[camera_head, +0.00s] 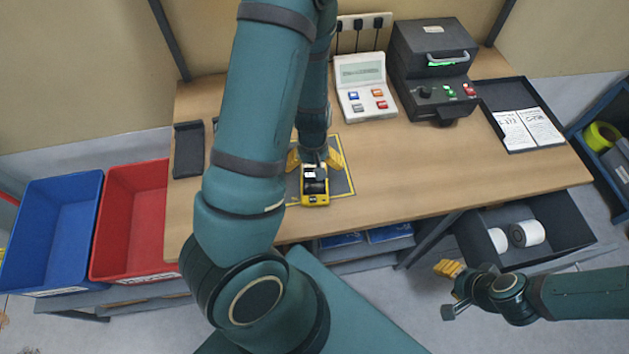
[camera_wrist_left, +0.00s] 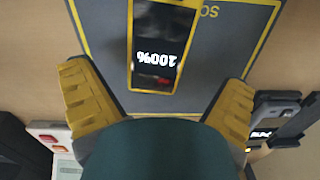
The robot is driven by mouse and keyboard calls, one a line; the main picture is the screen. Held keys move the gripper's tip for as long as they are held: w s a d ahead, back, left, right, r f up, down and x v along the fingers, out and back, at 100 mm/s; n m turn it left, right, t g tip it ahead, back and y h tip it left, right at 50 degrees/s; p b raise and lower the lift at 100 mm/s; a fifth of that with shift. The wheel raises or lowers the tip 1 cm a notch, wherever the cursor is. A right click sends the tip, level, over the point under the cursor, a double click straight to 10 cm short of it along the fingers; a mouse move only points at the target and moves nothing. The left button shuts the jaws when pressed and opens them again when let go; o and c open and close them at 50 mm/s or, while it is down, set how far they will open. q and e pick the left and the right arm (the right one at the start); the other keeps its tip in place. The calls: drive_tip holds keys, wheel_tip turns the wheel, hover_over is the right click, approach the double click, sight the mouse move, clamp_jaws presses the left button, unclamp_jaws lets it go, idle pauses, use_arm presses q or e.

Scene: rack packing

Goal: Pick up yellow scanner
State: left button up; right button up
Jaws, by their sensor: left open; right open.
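The yellow scanner (camera_head: 315,188) has a dark screen and lies on a dark mat (camera_head: 340,184) with a yellow border on the table. In the left wrist view the scanner (camera_wrist_left: 162,50) shows "100%" on its screen. My left gripper (camera_head: 315,160) is open just above the scanner's far end. In the left wrist view its yellow fingers (camera_wrist_left: 160,98) stand spread on either side, apart from the scanner. My right gripper (camera_head: 453,288) is open and empty, off the table's front edge at the lower right. My left arm hides part of the mat and table.
A keypad terminal (camera_head: 364,88) and a dark printer (camera_head: 433,65) stand at the back. A black tray (camera_head: 495,92) with paper labels lies at the right. Blue (camera_head: 50,228) and red (camera_head: 128,222) bins stand at the left. A drawer (camera_head: 560,222) with rolls is open below.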

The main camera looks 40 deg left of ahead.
sight(314, 180)
use_arm(q)
drive_tip(key=shift+s+f, duration=0.15)
drive_tip(key=shift+f, duration=0.3)
drive_tip(key=f, duration=0.3)
drive_tip(key=f+b, duration=0.1)
drive_tip(key=shift+d+f, duration=0.35)
drive_tip(key=shift+f, duration=0.05)
drive_tip(key=c, duration=1.2)
